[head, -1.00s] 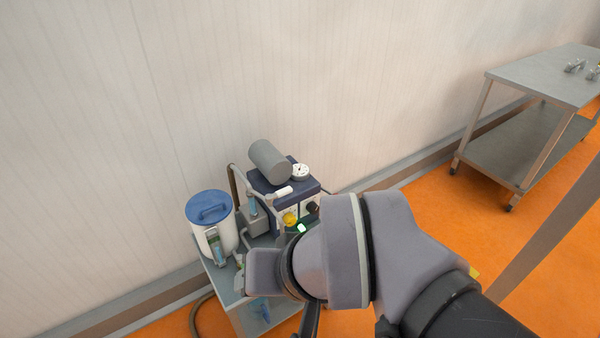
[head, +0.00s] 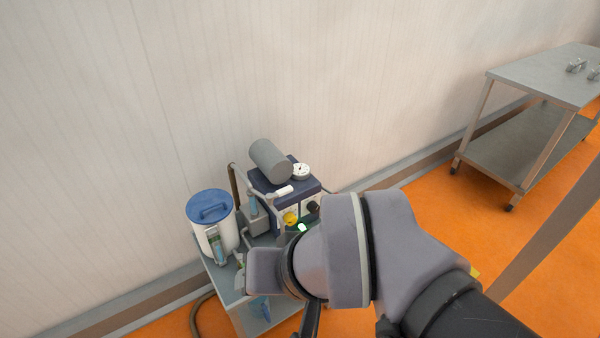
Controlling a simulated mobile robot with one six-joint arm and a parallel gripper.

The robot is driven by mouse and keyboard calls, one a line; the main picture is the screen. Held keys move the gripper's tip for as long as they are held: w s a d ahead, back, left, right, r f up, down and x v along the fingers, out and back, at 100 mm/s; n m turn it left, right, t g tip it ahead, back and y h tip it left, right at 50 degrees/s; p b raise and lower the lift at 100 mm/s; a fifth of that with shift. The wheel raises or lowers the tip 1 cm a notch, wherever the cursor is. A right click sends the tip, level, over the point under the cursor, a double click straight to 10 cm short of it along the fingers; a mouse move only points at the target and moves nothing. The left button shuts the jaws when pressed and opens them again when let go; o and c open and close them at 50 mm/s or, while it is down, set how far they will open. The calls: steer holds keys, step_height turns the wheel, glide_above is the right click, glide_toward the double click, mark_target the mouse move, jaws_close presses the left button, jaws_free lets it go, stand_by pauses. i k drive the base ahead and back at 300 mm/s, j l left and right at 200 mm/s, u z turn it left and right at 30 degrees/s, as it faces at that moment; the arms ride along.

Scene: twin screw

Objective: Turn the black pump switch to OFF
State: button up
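The pump unit (head: 285,190) is a dark blue and white box with a grey cylinder on top, standing on a small grey cart in the head view. On its front are a yellow knob (head: 290,218) and, to the right, a small dark round part (head: 313,207), which may be the black pump switch. Its marking and setting are too small to read. My thick grey wrist stands in front of the lower right of the pump unit. My gripper's fingers cannot be made out; whether they touch the switch is hidden.
A white canister with a blue lid (head: 210,220) stands left of the pump unit on the cart (head: 240,312). A small green light (head: 302,227) shows beside my wrist. The wall is close behind. A steel table (head: 545,75) stands at the right, with orange floor between.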

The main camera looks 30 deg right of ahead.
mark_target(313, 208)
steer(key=z, duration=0.8)
